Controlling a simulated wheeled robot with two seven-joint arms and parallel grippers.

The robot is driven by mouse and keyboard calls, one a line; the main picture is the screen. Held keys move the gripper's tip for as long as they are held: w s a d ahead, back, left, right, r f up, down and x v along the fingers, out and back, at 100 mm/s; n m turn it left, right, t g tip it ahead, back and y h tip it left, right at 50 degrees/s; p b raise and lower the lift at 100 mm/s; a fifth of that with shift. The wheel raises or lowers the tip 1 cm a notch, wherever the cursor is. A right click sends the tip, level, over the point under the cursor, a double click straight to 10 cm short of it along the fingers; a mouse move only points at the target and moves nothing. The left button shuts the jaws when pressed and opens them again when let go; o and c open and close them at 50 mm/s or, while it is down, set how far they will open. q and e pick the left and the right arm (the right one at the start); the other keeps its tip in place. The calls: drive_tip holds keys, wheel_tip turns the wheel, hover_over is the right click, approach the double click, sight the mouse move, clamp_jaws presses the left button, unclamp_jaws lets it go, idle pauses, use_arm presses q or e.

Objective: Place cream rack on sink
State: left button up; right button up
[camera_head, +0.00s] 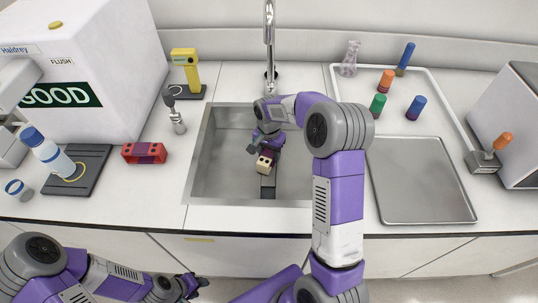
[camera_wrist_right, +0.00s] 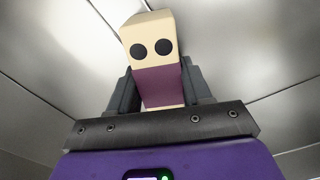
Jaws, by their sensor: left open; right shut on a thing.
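The cream rack (camera_head: 264,165), a small cream block with a purple band and dark round holes, is in my right gripper (camera_head: 263,151). In the right wrist view the rack (camera_wrist_right: 151,60) sits between the two dark fingers, which are shut on it. The sink (camera_head: 222,180) is a steel basin at the middle of the counter. My right gripper and the rack are over or inside the basin; I cannot tell whether the rack touches its floor. My left gripper (camera_head: 193,284) is open and empty, low in front of the counter.
A red rack (camera_head: 144,153) lies left of the sink. A faucet (camera_head: 270,40) stands behind the basin. A yellow device (camera_head: 187,72) stands at the back left. A metal tray (camera_head: 420,180) and several coloured tubes are to the right.

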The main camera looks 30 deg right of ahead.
sight(269, 152)
drive_tip(key=shift+f, duration=0.15)
drive_tip(key=o, duration=1.2)
drive_tip(key=shift+c, duration=0.2)
wheel_tip(269, 152, up, 12)
drive_tip(key=p, duration=0.3)
drive_tip(key=shift+r, duration=0.2)
